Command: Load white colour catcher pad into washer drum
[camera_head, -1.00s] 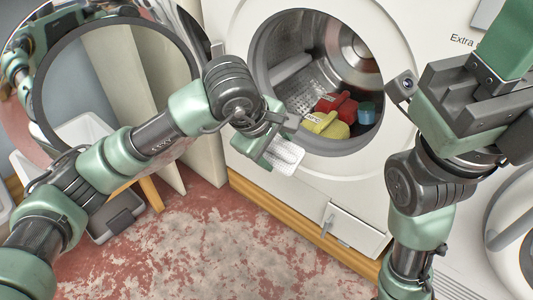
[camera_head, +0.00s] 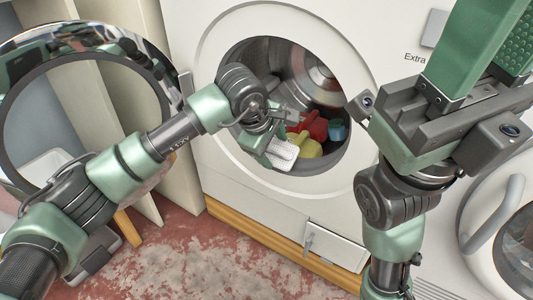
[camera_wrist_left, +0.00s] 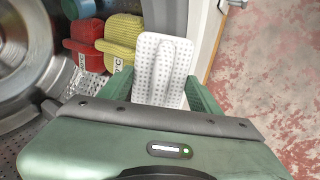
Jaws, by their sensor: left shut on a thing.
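The white colour catcher pad (camera_head: 283,152) is held by my left gripper (camera_head: 268,146) at the opening of the washer drum (camera_head: 318,80). In the left wrist view the pad (camera_wrist_left: 163,68), white with a dotted surface, sticks out from between the green fingers of the left gripper (camera_wrist_left: 158,88). The drum's inside shows to the left there. My right gripper (camera_head: 450,110) is raised at the right, outside the washer; its fingertips do not show clearly.
Red (camera_head: 316,124), yellow (camera_head: 307,146) and blue (camera_head: 337,130) items lie inside the drum. The round door (camera_head: 95,110) stands open at the left. A small flap (camera_head: 335,246) is low on the washer's front. The reddish floor (camera_head: 190,260) in front is clear.

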